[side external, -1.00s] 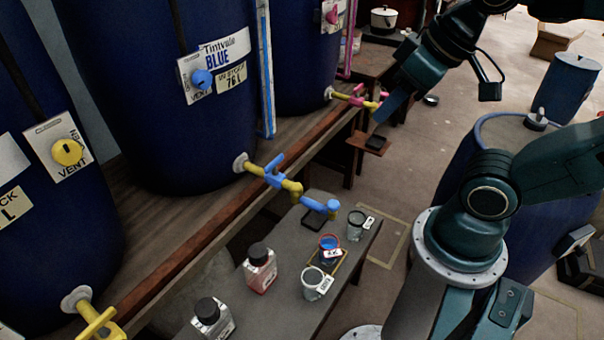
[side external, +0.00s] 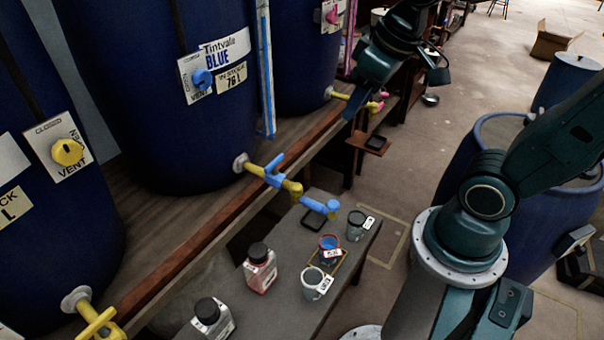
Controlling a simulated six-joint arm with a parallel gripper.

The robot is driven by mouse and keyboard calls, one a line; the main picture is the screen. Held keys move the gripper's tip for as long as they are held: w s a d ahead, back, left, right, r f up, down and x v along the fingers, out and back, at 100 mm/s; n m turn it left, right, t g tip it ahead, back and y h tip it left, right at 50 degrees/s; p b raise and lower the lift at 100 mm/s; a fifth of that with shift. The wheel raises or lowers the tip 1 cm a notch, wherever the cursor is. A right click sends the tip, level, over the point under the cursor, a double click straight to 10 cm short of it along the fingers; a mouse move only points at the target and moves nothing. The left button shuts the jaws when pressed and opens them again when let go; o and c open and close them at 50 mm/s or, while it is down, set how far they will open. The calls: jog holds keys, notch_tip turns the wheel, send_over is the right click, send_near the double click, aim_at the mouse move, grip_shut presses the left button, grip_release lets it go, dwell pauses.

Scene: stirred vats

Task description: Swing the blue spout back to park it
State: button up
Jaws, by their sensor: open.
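The blue spout (side external: 318,206) reaches out from the yellow pipe of the blue tap (side external: 275,173) on the vat labelled Tintvale BLUE (side external: 215,110). Its end hangs over the small table (side external: 300,290), above or close to a black pad (side external: 313,219). A cup with blue contents (side external: 329,248) stands just in front of the spout's end. My gripper (side external: 353,106) is above and to the right of the spout, near the pink tap, clear of the spout. It is open; the fingers are seen partly edge-on and I see nothing between them.
The pink tap (side external: 357,98) is close behind my gripper. A wooden shelf edge (side external: 215,226) runs under the vats. A blue barrel (side external: 462,150) stands at right; the floor between is clear.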

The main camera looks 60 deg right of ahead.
jog(key=w+d+f+g, duration=0.1)
jog(key=w+d+f, duration=0.2)
jog(key=w+f, duration=0.25)
jog(key=g, duration=0.2)
send_over(316, 207)
jog(key=s+a, duration=0.1)
jog(key=s, duration=0.1)
notch_tip(316, 207, down, 5)
jog(key=w+d+f+y, duration=0.1)
jog(key=d+f, duration=0.1)
jog(key=f, duration=0.5)
jog(key=w+d+f+g+y, duration=0.1)
jog(key=w+d+f, duration=0.1)
jog(key=f, duration=0.6)
jog(key=shift+d, duration=0.6)
jog(key=shift+f, duration=0.25)
jog(key=shift+a+f, duration=0.45)
jog(key=shift+f, duration=1.75)
jog(key=shift+a+f, duration=0.5)
jog(key=shift+f, duration=1.7)
jog(key=shift+a+f, duration=0.45)
jog(key=shift+f, duration=1.75)
grip_shut()
